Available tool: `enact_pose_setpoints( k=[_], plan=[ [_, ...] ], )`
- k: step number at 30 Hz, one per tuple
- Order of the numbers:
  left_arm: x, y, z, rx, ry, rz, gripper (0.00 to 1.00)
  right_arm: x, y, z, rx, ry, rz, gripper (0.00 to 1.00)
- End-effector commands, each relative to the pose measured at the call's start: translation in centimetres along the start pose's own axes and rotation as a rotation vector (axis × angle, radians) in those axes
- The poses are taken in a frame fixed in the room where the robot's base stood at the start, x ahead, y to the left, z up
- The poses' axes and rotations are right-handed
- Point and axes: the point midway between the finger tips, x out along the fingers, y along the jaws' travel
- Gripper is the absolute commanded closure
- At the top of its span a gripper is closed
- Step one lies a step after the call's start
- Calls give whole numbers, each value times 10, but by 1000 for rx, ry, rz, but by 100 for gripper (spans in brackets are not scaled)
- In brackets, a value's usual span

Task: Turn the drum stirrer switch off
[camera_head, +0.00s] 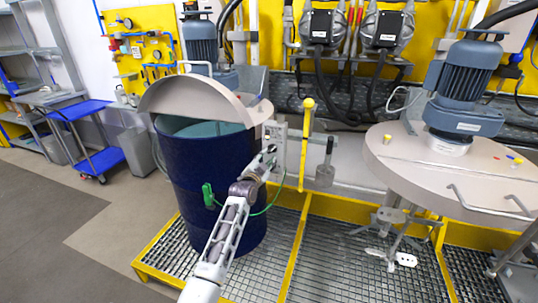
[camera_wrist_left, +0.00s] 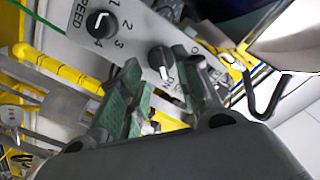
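The drum stirrer's grey switch panel (camera_head: 275,130) stands at the right rim of the blue drum (camera_head: 205,180). In the left wrist view the panel (camera_wrist_left: 75,45) carries a black knob marked SPEED (camera_wrist_left: 100,23) and a second black knob (camera_wrist_left: 160,59) with a white pointer mark. Lettering beside the second knob is partly hidden by a finger. My left gripper (camera_head: 267,160) is just in front of the panel. In the wrist view its green-padded fingers (camera_wrist_left: 158,66) are apart, with the second knob between their tips; I cannot tell whether they touch it. My right gripper is not in view.
A tilted beige lid (camera_head: 195,97) covers part of the drum. A yellow post (camera_head: 306,135) stands right of the panel, and a green cable (camera_head: 275,197) hangs below it. A second stirrer lid with a motor (camera_head: 465,85) is at the right. Grating (camera_head: 345,270) covers the floor platform.

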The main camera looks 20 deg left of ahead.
Motion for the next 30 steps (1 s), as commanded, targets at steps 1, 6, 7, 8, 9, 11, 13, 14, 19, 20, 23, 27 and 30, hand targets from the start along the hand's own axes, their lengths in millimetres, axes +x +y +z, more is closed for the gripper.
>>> enact_pose_setpoints(
  k=[1,6,7,8,9,11,13,14,19,20,23,27,30],
  plan=[
    [4,-1,-1,0,1,-1,67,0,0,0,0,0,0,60],
    [17,0,0,0,0,0,67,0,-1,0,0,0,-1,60],
    [19,0,-1,0,0,0,67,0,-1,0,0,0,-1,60],
    [22,0,-1,-1,0,0,67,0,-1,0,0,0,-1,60],
    [24,0,-1,-1,1,0,67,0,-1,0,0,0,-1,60],
    [29,0,0,-1,1,0,67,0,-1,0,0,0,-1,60],
    [33,0,0,0,0,0,67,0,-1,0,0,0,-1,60],
    [35,0,-1,0,0,0,67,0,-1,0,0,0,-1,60],
    [42,0,0,1,0,0,67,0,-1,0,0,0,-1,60],
    [43,0,0,1,0,0,67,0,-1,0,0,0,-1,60],
    [44,0,0,0,0,0,67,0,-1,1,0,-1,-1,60],
    [45,0,0,0,0,0,67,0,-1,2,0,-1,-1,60],
    [45,0,0,0,0,0,67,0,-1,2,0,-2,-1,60]
  ],
)
